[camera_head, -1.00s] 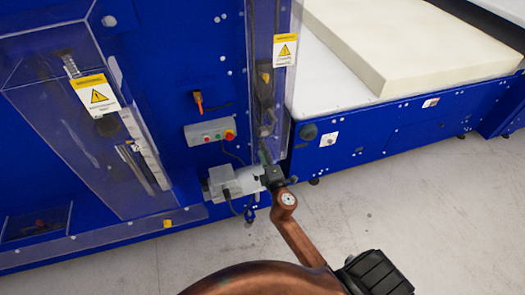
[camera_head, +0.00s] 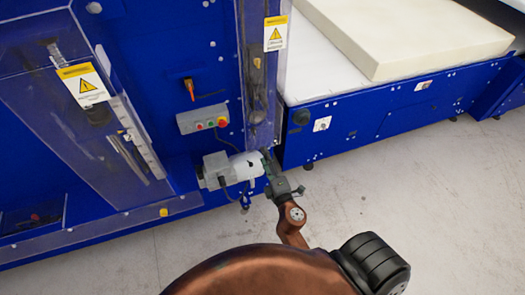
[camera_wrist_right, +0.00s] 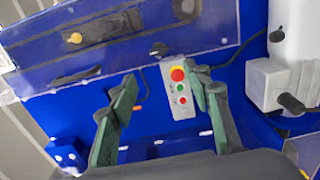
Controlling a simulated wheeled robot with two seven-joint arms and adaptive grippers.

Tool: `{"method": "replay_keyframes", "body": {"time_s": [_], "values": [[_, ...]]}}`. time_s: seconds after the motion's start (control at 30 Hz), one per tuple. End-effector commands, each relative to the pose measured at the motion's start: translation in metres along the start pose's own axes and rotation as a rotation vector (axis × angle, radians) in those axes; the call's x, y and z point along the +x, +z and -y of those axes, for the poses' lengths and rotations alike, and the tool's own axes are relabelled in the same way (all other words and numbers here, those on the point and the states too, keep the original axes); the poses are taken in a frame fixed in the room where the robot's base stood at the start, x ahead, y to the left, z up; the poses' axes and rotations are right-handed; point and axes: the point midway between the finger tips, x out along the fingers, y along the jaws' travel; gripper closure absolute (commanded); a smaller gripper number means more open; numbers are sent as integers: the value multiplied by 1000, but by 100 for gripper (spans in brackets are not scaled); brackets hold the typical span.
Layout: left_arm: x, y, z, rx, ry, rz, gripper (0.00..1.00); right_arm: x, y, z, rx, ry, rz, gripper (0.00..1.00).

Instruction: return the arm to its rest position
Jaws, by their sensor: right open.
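My right arm, copper coloured, comes in from the bottom of the head view. Its right gripper (camera_head: 268,163) is beside the white motor housing on the blue machine's front. In the right wrist view the green-padded fingers of the right gripper (camera_wrist_right: 162,86) are spread apart with nothing between them. Beyond them is the grey control box (camera_wrist_right: 181,102) with red, yellow and green buttons. The control box (camera_head: 203,118) also shows in the head view, up and left of the gripper. Whether the gripper touches the machine cannot be told. My left gripper is out of view.
The blue machine (camera_head: 150,45) with clear guards fills the left. A white motor housing (camera_head: 243,167) sticks out near the gripper. A pale foam block (camera_head: 410,40) lies on a white conveyor (camera_head: 312,75) at the upper right. Grey floor (camera_head: 430,195) is open at the right.

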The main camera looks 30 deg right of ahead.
Motion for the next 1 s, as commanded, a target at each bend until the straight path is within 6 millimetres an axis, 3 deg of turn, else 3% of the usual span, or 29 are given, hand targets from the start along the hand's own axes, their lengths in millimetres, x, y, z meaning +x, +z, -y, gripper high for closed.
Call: {"method": "replay_keyframes", "body": {"time_s": [0.67,0.77,0.83,1.0], "values": [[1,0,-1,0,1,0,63,-3,0,6,7,-10,-2,55],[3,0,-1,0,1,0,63,-1,-2,36,48,-57,-8,55],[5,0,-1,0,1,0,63,0,-4,72,99,-116,-12,55],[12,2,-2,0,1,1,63,-10,-9,194,269,-315,-4,55]]}}
